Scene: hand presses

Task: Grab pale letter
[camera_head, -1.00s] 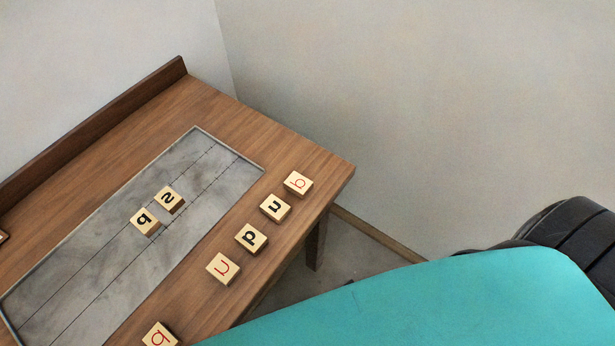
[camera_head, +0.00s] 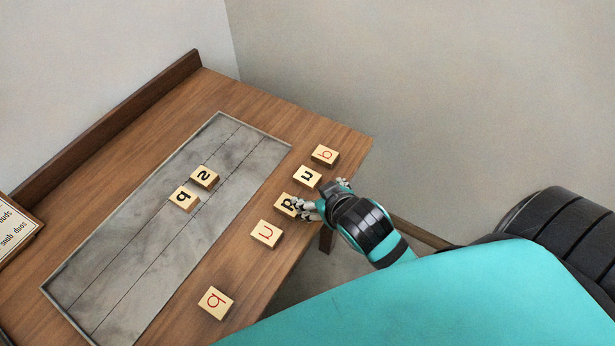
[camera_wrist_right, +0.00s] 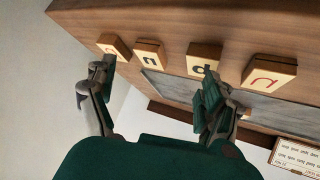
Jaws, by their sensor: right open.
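Several pale wooden letter tiles lie in a row on the brown tabletop's right side: a red-lettered tile (camera_head: 325,155) at the far end, a black "n" tile (camera_head: 307,178), a black "d" tile (camera_head: 283,203), a red "n" tile (camera_head: 266,234) and another red-lettered tile (camera_head: 215,302). My right gripper (camera_head: 325,193) is open at the table edge, beside the black "n" and "d" tiles. One finger partly covers the "d" tile. In the right wrist view the open gripper (camera_wrist_right: 160,74) has its fingers spread around the black "n" tile (camera_wrist_right: 149,55), apart from it. My left gripper is out of view.
A grey inset panel (camera_head: 110,270) holds two tiles, an "s" tile (camera_head: 205,176) and a second black-lettered tile (camera_head: 184,196). A word card (camera_head: 15,232) lies at the left. A raised wooden ledge (camera_head: 110,125) runs along the back. Walls stand behind.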

